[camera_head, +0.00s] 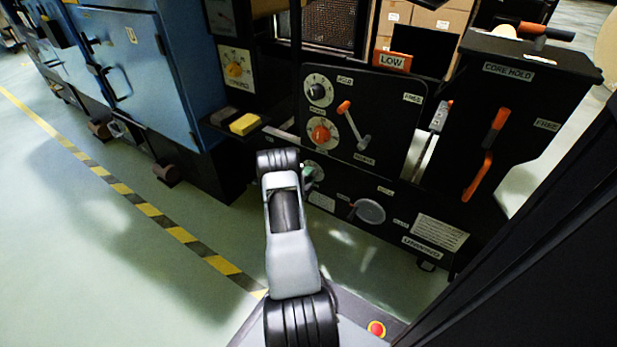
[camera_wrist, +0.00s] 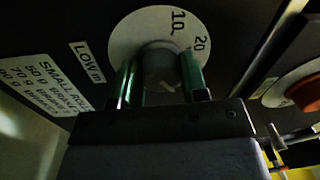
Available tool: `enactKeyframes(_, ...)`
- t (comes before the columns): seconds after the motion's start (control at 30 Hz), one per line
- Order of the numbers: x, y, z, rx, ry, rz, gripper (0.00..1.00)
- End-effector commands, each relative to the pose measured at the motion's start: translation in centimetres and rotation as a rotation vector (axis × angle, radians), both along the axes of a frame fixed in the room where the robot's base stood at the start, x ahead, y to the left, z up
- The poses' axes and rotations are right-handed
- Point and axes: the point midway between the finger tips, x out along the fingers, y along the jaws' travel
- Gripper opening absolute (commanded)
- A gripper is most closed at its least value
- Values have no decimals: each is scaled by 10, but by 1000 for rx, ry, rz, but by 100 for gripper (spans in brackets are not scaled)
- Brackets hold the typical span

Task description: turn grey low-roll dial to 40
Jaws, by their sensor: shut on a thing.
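The grey low-roll dial (camera_wrist: 160,68) sits on a round white scale plate (camera_wrist: 128,40) in the wrist view, beside a "LOW" label (camera_wrist: 86,62). The numbers 10 and 20 show on the plate; the rest of the scale is hidden or too dark. A pale mark shows on the knob, but I cannot read its setting. My gripper (camera_wrist: 160,82) is shut on the dial, with one green finger on each side. In the head view my gripper (camera_head: 308,178) reaches the lower panel, where the plate (camera_head: 317,167) is partly covered.
An orange-red knob (camera_head: 320,132) and a black knob (camera_head: 318,91) sit above on the panel. An orange-tipped lever (camera_head: 352,122) is to their right. A grey disc (camera_head: 370,211) is at lower right. A core-hold lever (camera_head: 486,160) stands right. Open floor (camera_head: 130,270) lies left.

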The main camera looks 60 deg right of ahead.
Motion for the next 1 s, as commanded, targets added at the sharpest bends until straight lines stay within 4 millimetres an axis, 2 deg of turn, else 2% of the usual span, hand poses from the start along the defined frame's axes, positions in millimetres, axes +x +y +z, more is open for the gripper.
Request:
enactKeyframes(0.4,2,-1,3,-8,-197,2,17)
enactKeyframes(1.0,2,-1,3,-9,-234,1,17)
